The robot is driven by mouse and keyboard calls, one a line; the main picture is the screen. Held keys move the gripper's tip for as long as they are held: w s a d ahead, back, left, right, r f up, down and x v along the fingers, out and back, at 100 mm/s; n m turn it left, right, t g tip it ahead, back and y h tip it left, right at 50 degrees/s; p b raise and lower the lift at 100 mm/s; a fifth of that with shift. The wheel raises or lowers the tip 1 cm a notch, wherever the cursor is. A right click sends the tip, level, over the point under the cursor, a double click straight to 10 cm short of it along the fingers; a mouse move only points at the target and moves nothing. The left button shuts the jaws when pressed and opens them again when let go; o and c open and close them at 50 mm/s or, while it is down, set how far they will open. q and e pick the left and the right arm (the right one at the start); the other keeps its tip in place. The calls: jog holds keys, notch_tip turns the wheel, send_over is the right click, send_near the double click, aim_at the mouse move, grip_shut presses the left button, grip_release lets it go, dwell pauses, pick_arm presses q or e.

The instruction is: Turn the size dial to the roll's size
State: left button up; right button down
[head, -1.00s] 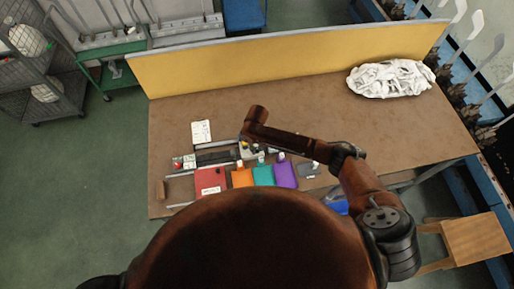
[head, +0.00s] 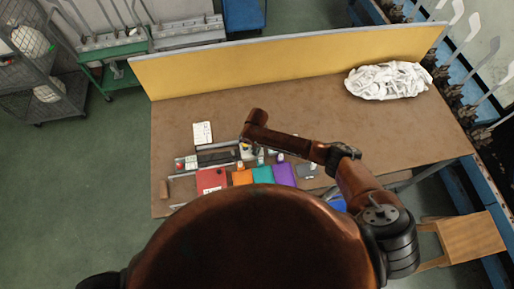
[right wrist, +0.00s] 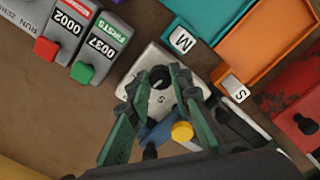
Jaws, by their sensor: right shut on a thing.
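The size dial is a dark round knob (right wrist: 187,92) on a pale box (right wrist: 150,75) in the right wrist view. A letter that looks like S shows on the box between my fingers. My right gripper (right wrist: 162,82) has its green fingers closed on the knob, one on each side. In the head view the wrist hangs over the pale box (head: 247,152), and the fingertips are mostly hidden there. Which size the dial points to cannot be told. I cannot pick out the roll or its size. My left gripper is not in view.
Orange (right wrist: 265,45) and teal (right wrist: 205,20) trays labelled S and M lie close by. A yellow button (right wrist: 182,131) is near the fingers. A white bundle (head: 388,80) lies at the table's far right.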

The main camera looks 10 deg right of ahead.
jog(key=n, duration=0.5)
jog(key=shift+w+n+p, duration=0.1)
jog(key=shift+n+p, duration=0.2)
jog(key=shift+p, duration=0.1)
jog(key=n, duration=0.5)
jog(key=shift+n, duration=0.3)
jog(key=c, duration=1.7)
grip_release()
jog(key=shift+c, duration=0.2)
jog(key=shift+r, duration=0.2)
notch_tip(320, 180, up, 12)
jog(key=shift+f, duration=0.15)
